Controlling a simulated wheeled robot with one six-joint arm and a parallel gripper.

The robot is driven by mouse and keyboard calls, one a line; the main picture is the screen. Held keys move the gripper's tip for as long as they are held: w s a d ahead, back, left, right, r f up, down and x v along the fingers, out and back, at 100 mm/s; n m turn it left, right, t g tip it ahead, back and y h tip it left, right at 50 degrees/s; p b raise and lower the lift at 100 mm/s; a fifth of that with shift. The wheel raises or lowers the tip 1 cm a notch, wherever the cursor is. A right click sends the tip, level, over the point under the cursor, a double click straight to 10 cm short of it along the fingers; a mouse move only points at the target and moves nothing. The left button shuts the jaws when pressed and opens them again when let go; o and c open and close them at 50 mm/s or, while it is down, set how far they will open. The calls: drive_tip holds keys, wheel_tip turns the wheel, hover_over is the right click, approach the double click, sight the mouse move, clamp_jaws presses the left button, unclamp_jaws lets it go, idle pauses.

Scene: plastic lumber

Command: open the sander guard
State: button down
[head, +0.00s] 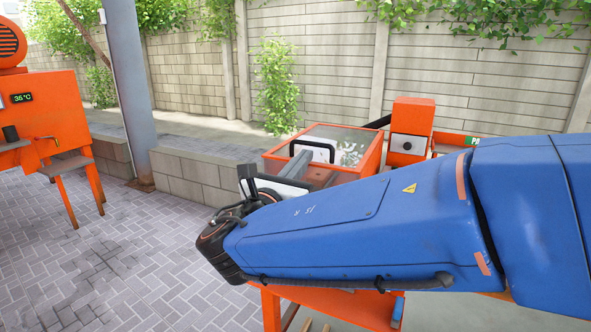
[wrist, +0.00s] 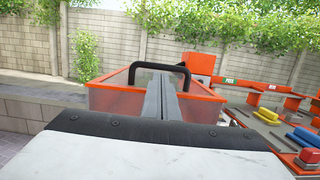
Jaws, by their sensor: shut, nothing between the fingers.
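The sander guard (head: 372,156) is an orange-framed box with clear panels in the middle of the head view. It looks closed. A black bar handle (head: 318,144) stands on its near left side. In the wrist view the guard (wrist: 112,98) is straight ahead, with the black handle (wrist: 136,68) arching across the top. My gripper (head: 299,160) is shut and empty, its grey fingers pointing at the handle. In the wrist view the fingertips (wrist: 164,76) overlap the opening under the handle bar; I cannot tell whether they touch it. My arm hides the lower part of the machine.
An orange machine (head: 50,110) with a temperature display stands at the left, near a grey post (head: 128,90). An orange unit (head: 410,125) adjoins the guard on the right. In the wrist view, benches with coloured pieces (wrist: 302,137) lie at the right. Paving at the left is free.

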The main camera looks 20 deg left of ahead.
drive_tip(key=shift+w+r, duration=0.1)
drive_tip(key=shift+w, duration=0.4)
drive_tip(key=shift+r, duration=0.1)
